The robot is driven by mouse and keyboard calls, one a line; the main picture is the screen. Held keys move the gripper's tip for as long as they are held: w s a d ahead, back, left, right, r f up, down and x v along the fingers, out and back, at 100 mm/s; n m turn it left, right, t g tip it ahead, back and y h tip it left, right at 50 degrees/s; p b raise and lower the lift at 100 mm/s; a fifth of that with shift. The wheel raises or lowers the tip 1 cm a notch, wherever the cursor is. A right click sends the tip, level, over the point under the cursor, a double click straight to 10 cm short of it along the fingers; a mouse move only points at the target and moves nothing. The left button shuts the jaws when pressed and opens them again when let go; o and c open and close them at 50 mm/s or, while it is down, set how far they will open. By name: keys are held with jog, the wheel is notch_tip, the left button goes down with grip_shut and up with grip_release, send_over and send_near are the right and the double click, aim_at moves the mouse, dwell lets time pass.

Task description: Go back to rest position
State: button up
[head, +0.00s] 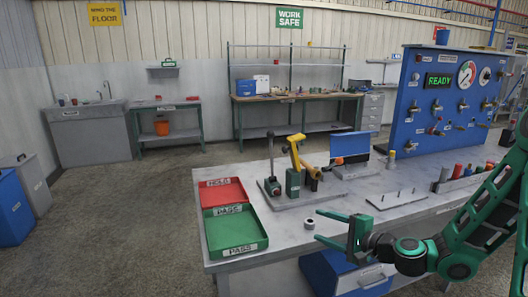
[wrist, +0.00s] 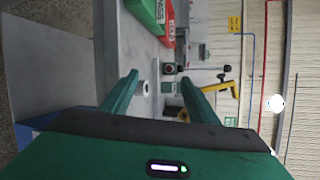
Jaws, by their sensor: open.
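My gripper (head: 321,226) is open and empty above the near edge of the grey workbench (head: 385,207), its fingers pointing left in the head view. My green arm (head: 485,220) reaches in from the right edge of that view. In the wrist view my gripper (wrist: 160,82) shows its two green fingers spread apart with nothing held between them. A small grey ring (head: 309,224) lies on the bench just beyond the fingertips in the head view; it also shows between the fingers in the wrist view (wrist: 146,87). I cannot tell the exact height of the fingers above the bench.
A fixture with a yellow lever (head: 294,155) stands behind the ring. A blue panel (head: 415,105) reading READY rises at the back right.

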jog(key=s+d+f+n+g+h, duration=0.2)
jog(key=s+d+n+g+h, duration=0.15)
jog(key=s, duration=0.35)
jog(key=s+d+f+n+g+h, duration=0.2)
jog(key=s+d+n+g, duration=0.2)
jog(key=s+d+n, duration=0.15)
jog(key=s+d+r+g+h, duration=0.1)
jog(key=s+d+r, duration=0.2)
jog(key=s, duration=0.5)
jog(key=s+d+r+m+g+h, duration=0.1)
jog(key=s+d+r+g, duration=0.1)
jog(key=s+d+r, duration=0.2)
jog(key=s+d+r+m+g+h, duration=0.1)
jog(key=s+d, duration=0.5)
jog(key=s, duration=0.7)
notch_tip(320, 180, up, 2)
jog(key=shift+d+r+h, duration=0.2)
jog(key=shift+h, duration=0.25)
jog(key=shift+w+f+g, duration=0.25)
jog(key=shift+w, duration=0.3)
